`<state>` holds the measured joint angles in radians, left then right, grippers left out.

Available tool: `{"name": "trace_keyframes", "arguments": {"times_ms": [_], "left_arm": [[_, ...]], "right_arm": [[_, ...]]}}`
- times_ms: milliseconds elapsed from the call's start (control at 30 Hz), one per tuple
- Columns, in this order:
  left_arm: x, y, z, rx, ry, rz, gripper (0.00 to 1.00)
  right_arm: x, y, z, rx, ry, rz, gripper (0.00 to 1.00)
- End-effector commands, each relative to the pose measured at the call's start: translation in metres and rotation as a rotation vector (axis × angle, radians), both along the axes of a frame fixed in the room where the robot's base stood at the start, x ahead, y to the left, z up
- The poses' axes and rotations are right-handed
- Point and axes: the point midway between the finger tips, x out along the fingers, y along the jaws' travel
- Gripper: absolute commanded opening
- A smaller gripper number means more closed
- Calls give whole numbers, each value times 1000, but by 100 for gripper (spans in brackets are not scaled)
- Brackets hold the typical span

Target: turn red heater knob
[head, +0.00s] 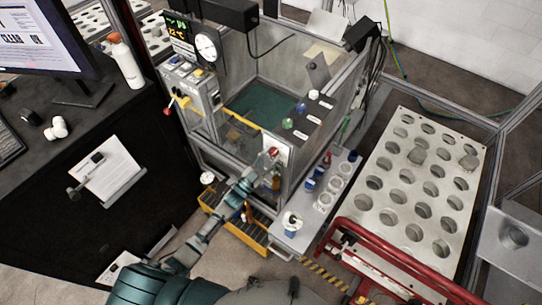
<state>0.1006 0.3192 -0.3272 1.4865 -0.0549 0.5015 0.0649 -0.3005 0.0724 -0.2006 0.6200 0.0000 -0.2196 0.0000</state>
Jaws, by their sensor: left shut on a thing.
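The red heater knob (273,152) sits on a small white panel (281,148) at the front corner of the machine frame, near the middle of the head view. My left arm reaches up to it from the bottom left. My left gripper (268,159) is at the panel, with its fingers shut on the red knob. The fingers hide part of the knob, and its turn angle is too small to read. My right gripper is not in view.
A grey shelf (283,238) with white cups stands right of my left gripper. A yellow bin (232,226) is below my forearm. A red rail (385,248) and a white plate with round holes (385,210) fill the right. A desk (60,150) with a monitor is left.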

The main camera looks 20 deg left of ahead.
Motion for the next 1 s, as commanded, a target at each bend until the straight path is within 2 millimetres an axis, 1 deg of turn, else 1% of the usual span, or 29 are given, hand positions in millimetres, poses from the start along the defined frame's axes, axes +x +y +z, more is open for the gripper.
{"name": "trace_keyframes", "arguments": {"times_ms": [33,67,100,333,400,467,567,900,1000], "left_arm": [[-1,-1,-7,4,13,0,43],[-1,-1,-7,4,13,0,50],[-1,-1,-6,4,12,0,60],[-1,-1,-4,2,8,-1,60],[-1,-1,-4,2,8,-1,60],[-4,0,-5,2,8,-1,60],[-13,5,-9,2,7,0,60],[-74,37,-37,3,12,-1,60],[-86,44,-43,3,12,-1,60]], "right_arm": [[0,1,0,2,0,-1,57],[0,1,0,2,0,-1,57],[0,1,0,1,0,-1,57],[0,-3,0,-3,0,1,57],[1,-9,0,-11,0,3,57],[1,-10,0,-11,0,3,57],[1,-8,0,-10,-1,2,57],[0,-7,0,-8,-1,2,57],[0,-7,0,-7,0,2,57]]}}
